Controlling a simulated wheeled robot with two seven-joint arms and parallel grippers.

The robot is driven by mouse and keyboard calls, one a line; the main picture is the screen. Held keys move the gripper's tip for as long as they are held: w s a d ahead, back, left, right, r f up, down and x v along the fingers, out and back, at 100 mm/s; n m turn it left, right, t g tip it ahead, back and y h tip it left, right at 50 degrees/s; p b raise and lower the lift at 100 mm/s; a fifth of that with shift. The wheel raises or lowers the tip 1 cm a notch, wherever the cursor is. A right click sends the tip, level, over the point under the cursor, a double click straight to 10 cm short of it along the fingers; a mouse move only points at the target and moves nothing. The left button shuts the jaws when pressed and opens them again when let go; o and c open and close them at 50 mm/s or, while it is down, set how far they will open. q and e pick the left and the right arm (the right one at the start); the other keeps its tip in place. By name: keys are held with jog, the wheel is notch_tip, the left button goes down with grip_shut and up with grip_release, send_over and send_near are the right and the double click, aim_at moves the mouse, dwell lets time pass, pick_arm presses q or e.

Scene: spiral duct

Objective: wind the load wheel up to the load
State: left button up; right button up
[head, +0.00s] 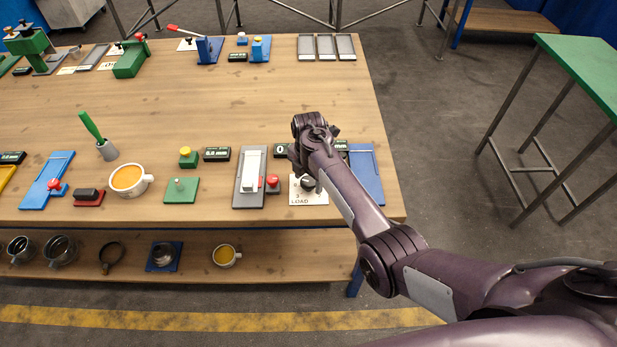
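The load wheel (307,183) is a small dark knob on a white plate (310,198) lettered LOAD, near the front right of the bench. My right arm reaches in from the right, and its wrist and gripper (312,130) are above and just behind the plate. The forearm covers part of the plate and its right side. The fingertips are hidden, so I cannot tell whether they touch the wheel or are open. A black display (282,150) behind the plate is partly covered by the wrist; a 0 shows on its left end. My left gripper is out of view.
Left of the plate stands a grey fixture (250,176) with a white block and a red knob (272,181). A blue plate (367,174) lies to the right, near the bench edge. Cups and rings lie on the lower shelf (300,258). The bench middle is clear.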

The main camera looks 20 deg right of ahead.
jog(key=c, duration=0.9)
